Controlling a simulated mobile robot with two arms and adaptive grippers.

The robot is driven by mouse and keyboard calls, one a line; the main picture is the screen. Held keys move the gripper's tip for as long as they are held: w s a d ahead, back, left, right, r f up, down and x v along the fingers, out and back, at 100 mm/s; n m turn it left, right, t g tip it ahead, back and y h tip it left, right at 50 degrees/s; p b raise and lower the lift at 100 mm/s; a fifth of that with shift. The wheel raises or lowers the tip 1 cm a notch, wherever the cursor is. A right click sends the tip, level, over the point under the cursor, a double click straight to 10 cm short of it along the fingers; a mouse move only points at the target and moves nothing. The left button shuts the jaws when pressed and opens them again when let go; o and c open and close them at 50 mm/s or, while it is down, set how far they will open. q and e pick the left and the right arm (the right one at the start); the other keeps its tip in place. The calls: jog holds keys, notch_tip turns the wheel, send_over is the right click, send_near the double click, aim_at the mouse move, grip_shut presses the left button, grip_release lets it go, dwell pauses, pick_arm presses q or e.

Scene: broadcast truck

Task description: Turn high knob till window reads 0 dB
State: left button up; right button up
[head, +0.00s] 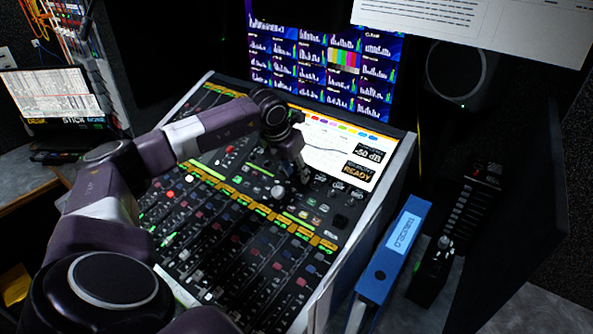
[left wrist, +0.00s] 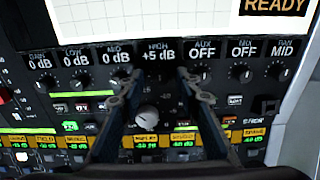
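In the left wrist view the window labelled HIGH (left wrist: 158,55) reads +5 dB. It sits in a row of windows on the mixing console (head: 345,235). My left gripper (left wrist: 156,84) is open, with its two dark fingers apart just below the HIGH window. The high knob is in the dark gap between the fingertips and is hard to make out, so I cannot tell whether they touch it. In the head view my left gripper (head: 303,175) is over the upper right of the console, below its screen. My right gripper is not in view.
A larger silver knob (left wrist: 147,116) shows between the fingers, nearer the wrist. GAIN, LOW and MID windows read 0 dB; AUX and MIX read OFF. The console screen (head: 338,150) shows READY. A blue binder (head: 394,252) and a black fader unit (head: 455,225) stand at the right.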

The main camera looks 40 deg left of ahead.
pick_arm(q)
jog(key=shift+f, duration=0.3)
jog(key=shift+w, duration=0.1)
grip_shut()
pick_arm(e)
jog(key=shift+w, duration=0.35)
pick_arm(q)
jog(key=shift+n, duration=0.3)
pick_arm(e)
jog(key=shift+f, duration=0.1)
pick_arm(q)
jog(key=shift+n+b, duration=0.65)
jog(key=shift+n, duration=0.15)
jog(key=shift+a+n+b, duration=0.1)
jog(key=shift+n+b, duration=0.55)
jog(key=shift+n, duration=1.15)
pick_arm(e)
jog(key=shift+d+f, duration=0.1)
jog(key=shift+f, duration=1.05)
pick_arm(q)
jog(key=shift+r, duration=0.1)
